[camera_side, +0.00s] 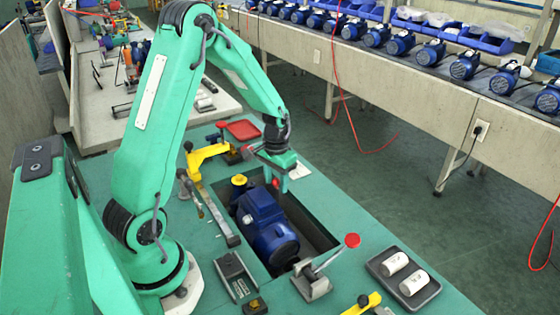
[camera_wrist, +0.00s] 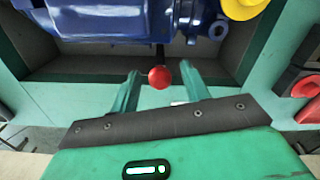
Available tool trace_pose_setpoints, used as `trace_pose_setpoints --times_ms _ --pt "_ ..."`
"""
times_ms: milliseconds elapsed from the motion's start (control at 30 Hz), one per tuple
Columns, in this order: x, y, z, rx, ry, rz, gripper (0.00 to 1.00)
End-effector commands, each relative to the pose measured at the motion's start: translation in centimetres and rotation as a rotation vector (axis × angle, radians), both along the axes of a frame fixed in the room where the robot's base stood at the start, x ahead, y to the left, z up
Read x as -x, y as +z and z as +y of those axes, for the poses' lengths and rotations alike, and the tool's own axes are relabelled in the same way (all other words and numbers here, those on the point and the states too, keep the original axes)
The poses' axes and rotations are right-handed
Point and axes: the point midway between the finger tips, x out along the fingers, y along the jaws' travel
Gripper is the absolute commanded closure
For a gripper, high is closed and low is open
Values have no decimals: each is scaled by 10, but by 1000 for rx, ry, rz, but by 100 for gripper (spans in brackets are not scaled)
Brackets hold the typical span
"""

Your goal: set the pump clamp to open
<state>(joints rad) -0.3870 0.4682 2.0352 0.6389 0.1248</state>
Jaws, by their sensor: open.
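My gripper (camera_side: 284,182) is above the far end of the recess holding the blue pump (camera_side: 265,225). In the wrist view its two green fingers (camera_wrist: 160,82) are apart, with a red ball knob (camera_wrist: 160,77) between them. The knob sits on a short dark stem pointing toward the pump (camera_wrist: 120,18). I cannot tell whether the fingers touch it. The knob also shows beside the fingers in the side view (camera_side: 276,183). A grey lever clamp (camera_side: 314,283) with a tilted arm and a red round end (camera_side: 352,240) stands at the recess's near end. Its clamping state is unclear.
A dark tray (camera_side: 425,294) with white cylinders is at near right. Yellow parts (camera_side: 362,304) sit at the front edge. The green bench right of the recess is mostly clear.

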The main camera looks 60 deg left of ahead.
Motion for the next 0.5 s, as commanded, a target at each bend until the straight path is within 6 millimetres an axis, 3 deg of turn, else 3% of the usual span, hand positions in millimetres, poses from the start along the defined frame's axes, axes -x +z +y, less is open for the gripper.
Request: trace_pose_setpoints --times_ms 200,433,500 --pt "0 0 0 0 0 0 54" --pt "0 0 0 0 0 -1 99" --pt "0 0 0 0 0 -1 100"
